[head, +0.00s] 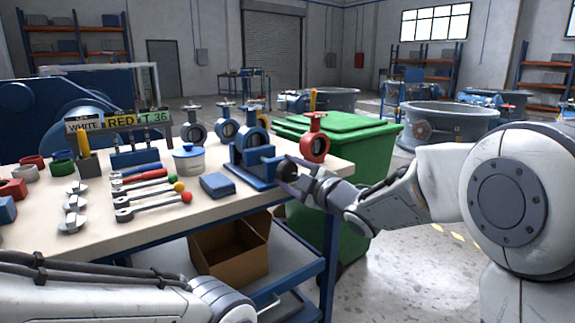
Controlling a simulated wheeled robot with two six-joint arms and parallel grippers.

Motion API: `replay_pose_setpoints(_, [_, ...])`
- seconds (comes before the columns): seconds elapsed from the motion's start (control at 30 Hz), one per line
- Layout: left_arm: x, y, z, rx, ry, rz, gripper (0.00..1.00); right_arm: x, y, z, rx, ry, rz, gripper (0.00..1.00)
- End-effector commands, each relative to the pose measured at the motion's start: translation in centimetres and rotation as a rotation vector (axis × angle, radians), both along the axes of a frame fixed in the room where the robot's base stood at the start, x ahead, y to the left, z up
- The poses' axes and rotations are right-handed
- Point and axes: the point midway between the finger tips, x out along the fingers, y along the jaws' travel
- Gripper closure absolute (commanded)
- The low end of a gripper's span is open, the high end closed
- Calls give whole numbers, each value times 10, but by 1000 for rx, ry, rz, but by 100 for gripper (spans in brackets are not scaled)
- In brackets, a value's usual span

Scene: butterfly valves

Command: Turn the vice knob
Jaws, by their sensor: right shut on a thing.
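The blue vice (262,171) stands at the right end of the workbench, with a blue ring-shaped valve body (254,138) upright at it. My right gripper (287,172) reaches in from the right at the vice's right end. It is shut on the vice knob, which is mostly hidden by the gripper.
The workbench (150,222) carries several ratchet wrenches (150,199), a blue box (217,185), a lidded pot (188,163) and a red valve (314,140) near the right edge. A green bin (347,137) stands close behind my right forearm. A cardboard box (228,250) sits below.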

Motion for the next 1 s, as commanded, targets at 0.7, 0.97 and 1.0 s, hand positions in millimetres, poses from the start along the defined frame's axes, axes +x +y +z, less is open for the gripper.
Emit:
replay_pose_setpoints(0.7, [0, 0, 61, 0, 0, 0, 50, 0, 0, 2, 547, 407, 0, 92])
replay_pose_setpoints(0.97, [0, 0, 81, 0, 0, 0, 50, 0, -1, 2, 745, 553, 0, 92])
replay_pose_setpoints(1.0, [0, 0, 85, 0, 0, 0, 50, 0, -1, 2, 775, 577, -1, 92])
